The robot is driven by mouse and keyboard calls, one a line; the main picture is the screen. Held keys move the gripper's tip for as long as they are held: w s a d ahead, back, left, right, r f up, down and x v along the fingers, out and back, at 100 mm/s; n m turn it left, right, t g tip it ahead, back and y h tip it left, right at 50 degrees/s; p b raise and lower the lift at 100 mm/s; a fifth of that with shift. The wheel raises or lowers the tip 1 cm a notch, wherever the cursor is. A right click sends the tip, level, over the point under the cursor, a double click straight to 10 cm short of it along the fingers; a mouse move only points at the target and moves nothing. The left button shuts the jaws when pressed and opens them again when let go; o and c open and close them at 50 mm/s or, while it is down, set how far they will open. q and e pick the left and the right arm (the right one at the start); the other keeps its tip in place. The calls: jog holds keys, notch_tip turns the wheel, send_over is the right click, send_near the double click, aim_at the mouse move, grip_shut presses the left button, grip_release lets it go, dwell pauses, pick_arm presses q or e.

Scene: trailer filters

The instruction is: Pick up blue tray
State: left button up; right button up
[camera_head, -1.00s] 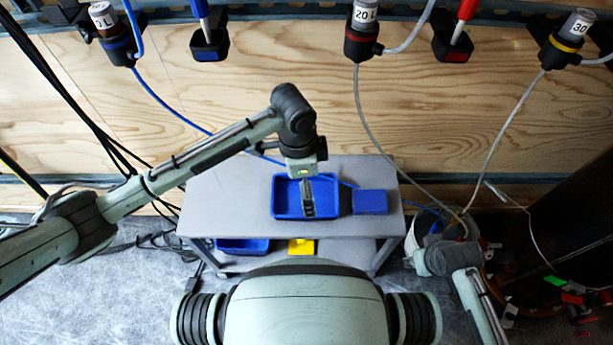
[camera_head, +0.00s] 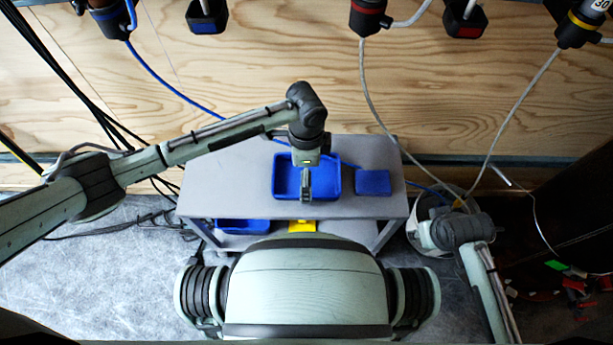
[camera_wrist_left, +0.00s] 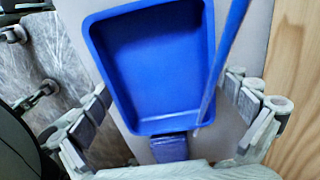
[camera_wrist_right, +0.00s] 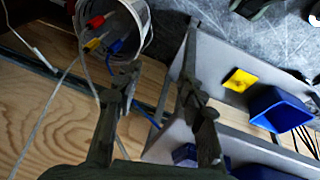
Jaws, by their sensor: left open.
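A blue tray (camera_head: 282,182) lies on the top of a grey cart, with its open side up. My left gripper (camera_head: 306,190) reaches over the tray from the far side in the head view. In the left wrist view the tray (camera_wrist_left: 155,65) lies in front of the fingers. The left gripper (camera_wrist_left: 170,115) is open, its fingers wide apart and nothing visibly held. Contact with the rim cannot be told. My right gripper (camera_wrist_right: 158,100) is open and empty in the right wrist view. Its fingers are out of the head view.
Another blue tray (camera_head: 243,226) and a yellow object (camera_head: 302,226) are on the lower shelf. A white bucket (camera_wrist_right: 140,20) stands beside the cart. Blue and white cables hang nearby.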

pick_arm(q)
jog(key=c, duration=0.7)
jog(key=shift+c, duration=0.6)
